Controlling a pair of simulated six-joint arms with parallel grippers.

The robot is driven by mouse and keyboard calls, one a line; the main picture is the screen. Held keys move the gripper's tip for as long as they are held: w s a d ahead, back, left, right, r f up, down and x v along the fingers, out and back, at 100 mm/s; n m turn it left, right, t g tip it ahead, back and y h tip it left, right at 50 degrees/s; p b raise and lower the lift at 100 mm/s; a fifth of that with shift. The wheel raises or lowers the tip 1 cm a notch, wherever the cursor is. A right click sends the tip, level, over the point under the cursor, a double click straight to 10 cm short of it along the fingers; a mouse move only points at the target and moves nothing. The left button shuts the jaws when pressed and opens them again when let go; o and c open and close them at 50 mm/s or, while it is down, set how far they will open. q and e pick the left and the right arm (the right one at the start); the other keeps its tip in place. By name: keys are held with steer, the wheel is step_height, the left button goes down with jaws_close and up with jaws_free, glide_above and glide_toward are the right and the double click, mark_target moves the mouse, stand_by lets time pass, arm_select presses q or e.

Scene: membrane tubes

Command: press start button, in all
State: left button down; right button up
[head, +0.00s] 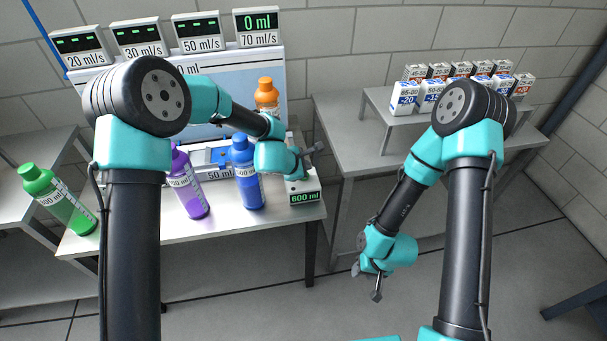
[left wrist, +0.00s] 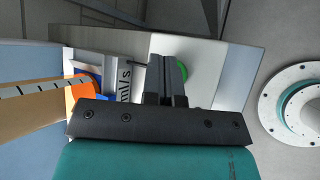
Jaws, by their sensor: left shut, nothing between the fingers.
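My left gripper (head: 310,152) is shut and empty, above the right end of the bench, over a white unit (head: 303,187) with a green "600 ml" display (head: 305,198). In the left wrist view the shut fingers (left wrist: 166,85) cover part of a round green button (left wrist: 183,71) on a pale surface. I cannot tell whether the fingertips touch the button. The button does not show in the head view. My right gripper (head: 376,287) hangs low over the floor, apart from the benches; its fingers are too small to read.
A green bottle (head: 62,200), purple bottle (head: 187,185), blue bottle (head: 248,175) and orange bottle (head: 267,97) stand around the left bench (head: 240,222). Flow-rate displays (head: 139,36) line the back. Several small boxes (head: 406,98) sit on the right table (head: 352,140).

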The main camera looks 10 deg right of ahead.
arm_select(q)
steer(key=shift+f, duration=0.2)
stand_by(0.6)
steer(key=shift+f, duration=0.25)
steer(key=shift+f, duration=0.5)
stand_by(0.9)
steer(key=shift+r, duration=0.95)
steer(key=shift+r, duration=0.1)
steer(key=shift+r, duration=2.4)
